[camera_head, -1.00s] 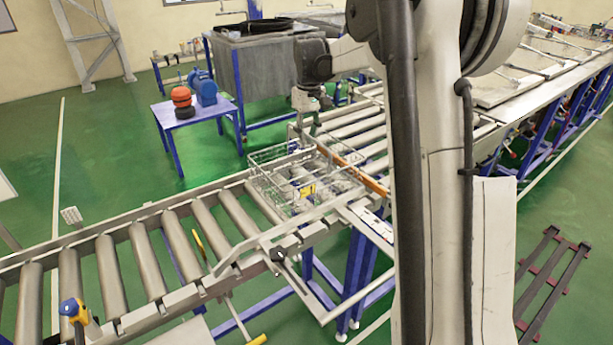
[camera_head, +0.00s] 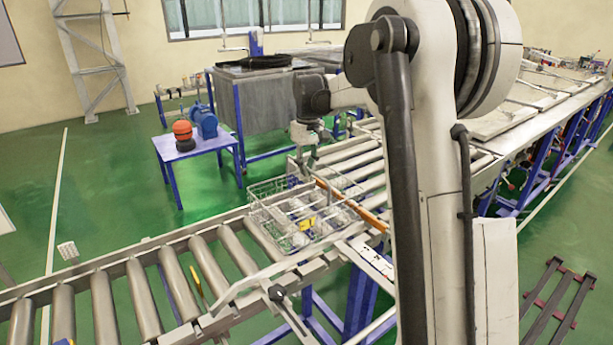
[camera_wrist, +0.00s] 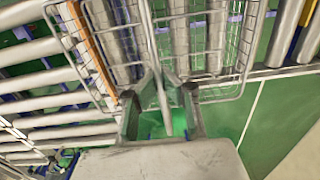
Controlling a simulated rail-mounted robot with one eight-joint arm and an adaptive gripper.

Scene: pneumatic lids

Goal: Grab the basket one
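The wire basket (camera_head: 252,208) stands on the roller conveyor in the middle of the head view. Pale metal shapes and a small yellow part show through its wires. My gripper (camera_head: 309,172) points down at the basket's far side, near its rim. In the wrist view, the basket (camera_wrist: 247,60) fills the upper middle, with rollers visible through its mesh. The two fingers of my gripper (camera_wrist: 162,103) are apart there, and a pale bar runs between them. The fingers do not look closed on it. Whether either finger touches the bar is unclear.
The roller conveyor (camera_head: 107,300) runs left of the basket, and an orange-brown strip (camera_head: 350,206) lies beside the basket's right side. A blue table (camera_head: 190,147) with an orange-and-blue device stands behind. A metal tank (camera_head: 262,105) is farther back. Green floor is open at left.

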